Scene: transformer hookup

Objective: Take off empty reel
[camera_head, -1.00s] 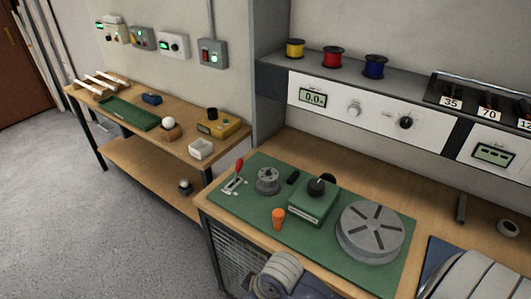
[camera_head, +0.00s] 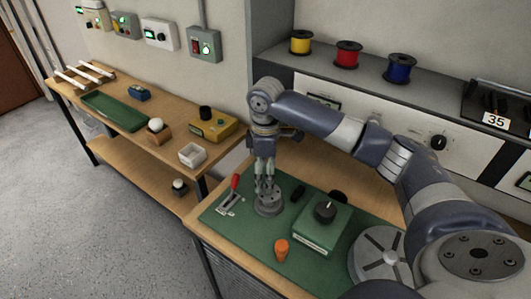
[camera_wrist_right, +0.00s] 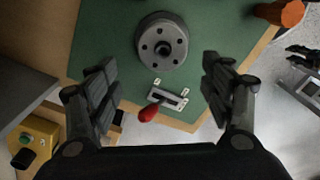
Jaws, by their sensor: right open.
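A small dark grey reel (camera_head: 268,206) with no wire visible on it sits on the green mat (camera_head: 224,222) near the mat's left end. In the right wrist view the reel (camera_wrist_right: 150,52) shows a round face with several holes and a dark centre post. My right gripper (camera_head: 265,184) points down just above the reel. In the wrist view its fingers (camera_wrist_right: 162,85) are wide apart with nothing between them, and the reel lies beyond the tips. My left gripper is not in view.
A red-handled lever (camera_head: 233,185) stands beside the reel, close to my fingers. Yellow, red (camera_head: 347,54) and blue spools stand on the shelf.

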